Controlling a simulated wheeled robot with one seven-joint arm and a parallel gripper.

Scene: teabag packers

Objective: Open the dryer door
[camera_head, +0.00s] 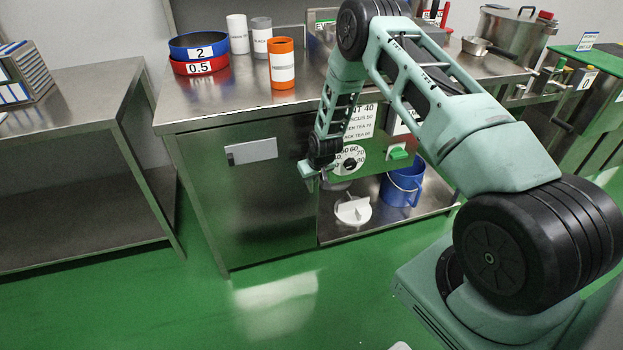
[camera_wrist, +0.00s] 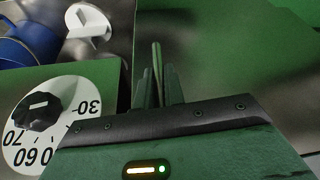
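The dryer is a steel cabinet under the worktop. Its closed-looking front door (camera_head: 260,205) carries a pale handle plate (camera_head: 251,151) near the top. My gripper (camera_head: 308,178) is by the door's right edge, to the right of and a little below the handle plate.
A white part (camera_head: 353,210) and a blue bucket (camera_head: 403,184) stand on the low shelf right of the door. Stacked sieves (camera_head: 199,66) and several canisters are on the worktop. A steel table (camera_head: 90,95) stands at left. The green floor before the door is clear.

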